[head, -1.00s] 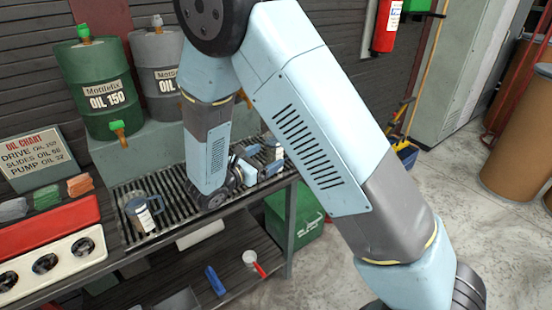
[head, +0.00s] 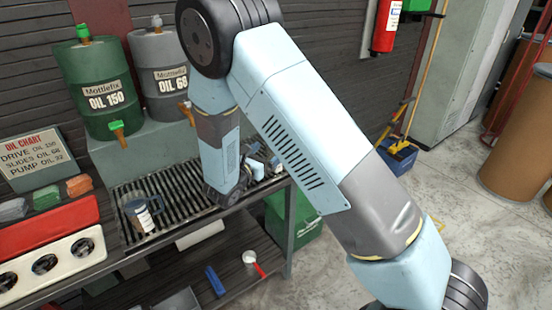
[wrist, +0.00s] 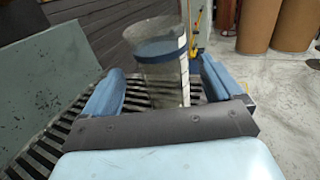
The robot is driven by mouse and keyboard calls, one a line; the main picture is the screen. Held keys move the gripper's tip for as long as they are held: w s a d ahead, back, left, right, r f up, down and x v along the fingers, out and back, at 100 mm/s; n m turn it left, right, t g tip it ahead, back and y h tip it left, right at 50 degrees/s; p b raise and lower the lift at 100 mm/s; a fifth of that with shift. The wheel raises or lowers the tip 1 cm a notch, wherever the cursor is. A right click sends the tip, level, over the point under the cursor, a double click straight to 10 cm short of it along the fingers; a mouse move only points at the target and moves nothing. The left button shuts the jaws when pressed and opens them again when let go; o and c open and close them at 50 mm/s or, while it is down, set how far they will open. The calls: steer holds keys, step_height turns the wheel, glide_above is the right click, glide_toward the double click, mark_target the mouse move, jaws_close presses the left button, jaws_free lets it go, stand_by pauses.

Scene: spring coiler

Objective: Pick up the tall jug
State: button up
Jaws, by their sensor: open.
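The tall jug (wrist: 162,65) is clear with a blue band near its top and a pale strip down its side. In the wrist view it stands upright between the fingers of my gripper (wrist: 160,88), and its lower part is hidden by the gripper body. My gripper is open; I cannot tell whether either finger touches the jug. In the head view my gripper (head: 256,164) is low over the right end of the slatted rack (head: 180,195), and the jug there is mostly hidden by it.
A shorter jug (head: 141,214) with a handle and label stands on the rack's left part. Green (head: 100,90) and grey (head: 162,80) oil drums stand behind on a ledge. A red-handled scoop (head: 251,260) and blue item (head: 214,281) lie on the lower shelf.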

steer(key=shift+x, duration=2.6)
steer(key=shift+r, duration=0.15)
steer(key=c, duration=1.1)
steer(key=shift+c, duration=0.2)
steer(key=shift+r, duration=0.1)
